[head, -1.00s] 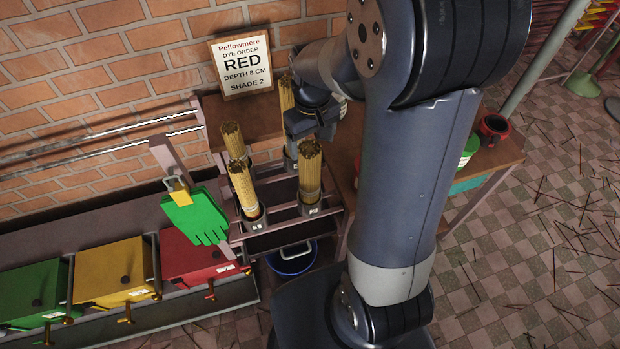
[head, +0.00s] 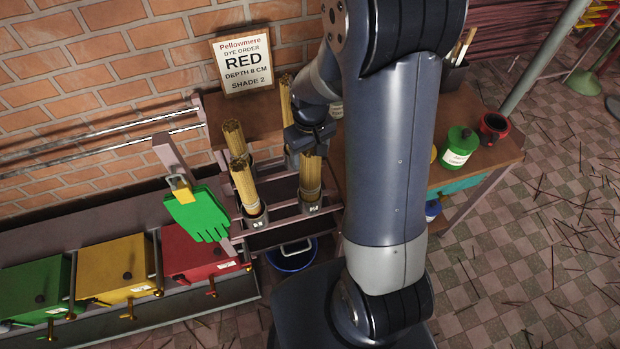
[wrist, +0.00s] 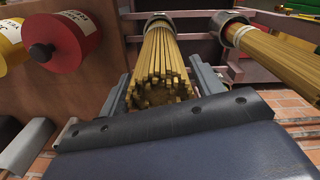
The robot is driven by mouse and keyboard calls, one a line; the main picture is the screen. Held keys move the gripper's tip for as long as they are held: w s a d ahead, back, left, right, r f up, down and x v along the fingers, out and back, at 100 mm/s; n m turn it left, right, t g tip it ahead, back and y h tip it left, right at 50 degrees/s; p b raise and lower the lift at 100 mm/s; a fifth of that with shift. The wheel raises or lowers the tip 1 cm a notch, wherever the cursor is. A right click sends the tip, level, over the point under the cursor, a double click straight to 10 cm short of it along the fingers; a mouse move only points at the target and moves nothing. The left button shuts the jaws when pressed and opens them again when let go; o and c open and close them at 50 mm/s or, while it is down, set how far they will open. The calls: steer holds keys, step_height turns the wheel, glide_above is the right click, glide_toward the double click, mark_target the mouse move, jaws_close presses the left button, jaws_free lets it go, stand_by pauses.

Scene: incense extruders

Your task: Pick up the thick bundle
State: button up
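Several bundles of tan incense sticks stand upright in metal cups on a rack. The front-right bundle (head: 310,182) looks the thickest. Another bundle (wrist: 275,50) is to the right.
The front-left bundle (head: 245,185), back-left bundle (head: 234,140) and back-right bundle (head: 286,98) stand close by. A green glove (head: 200,215) hangs left of the rack. Red (head: 195,255), yellow (head: 110,270) and green (head: 35,292) boxes are further left. A sign (head: 242,63) leans on the wall.

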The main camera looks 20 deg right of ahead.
steer(key=c, duration=1.3)
step_height(320, 180, up, 11)
steer(key=shift+r, duration=0.1)
steer(key=shift+r+p, duration=3.95)
steer(key=shift+r, duration=1)
